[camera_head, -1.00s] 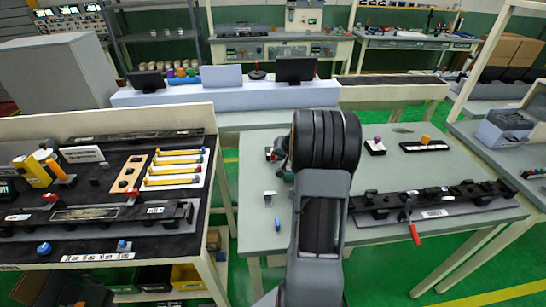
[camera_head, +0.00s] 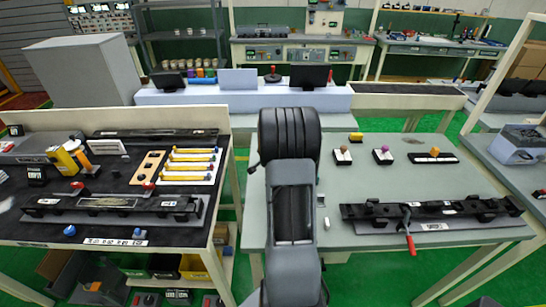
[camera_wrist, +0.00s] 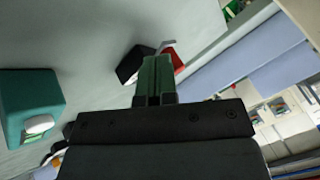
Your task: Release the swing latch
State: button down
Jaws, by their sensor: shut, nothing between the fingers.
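The likely swing latch is a lever with a red handle (camera_head: 411,245) on the front of a long black fixture (camera_head: 455,211), on the right-hand table. The handle hangs down past the table's front edge. My gripper (camera_wrist: 157,62) shows in the wrist view, its green fingers shut and empty. In the head view my own arm hides it. Just beyond the fingertips in the wrist view are a black block (camera_wrist: 133,66) and a red part (camera_wrist: 173,58); I cannot tell whether they touch. The latch cannot be made out in the wrist view.
A teal block (camera_wrist: 30,98) with a white knob is left in the wrist view. On the right-hand table (camera_head: 370,185) stand knob blocks (camera_head: 383,155) and a black strip with an orange piece (camera_head: 434,153). The left bench (camera_head: 100,225) holds another black fixture and yellow bars.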

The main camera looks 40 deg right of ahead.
jog(key=shift+w+p, duration=1.05)
jog(key=shift+w, duration=0.6)
jog(key=shift+w+d+r, duration=0.1)
jog(key=shift+w+d, duration=0.05)
jog(key=shift+w, duration=0.15)
jog(key=shift+w+r+p, duration=0.1)
jog(key=shift+w+p, duration=0.05)
jog(key=shift+p, duration=0.2)
jog(key=shift+d+r, duration=0.1)
jog(key=shift+d, duration=0.05)
jog(key=shift+r, duration=0.45)
jog(key=v, duration=1.3)
jog(key=shift+s+a+f, duration=0.25)
jog(key=shift+a+f, duration=0.1)
jog(key=shift+f, duration=0.05)
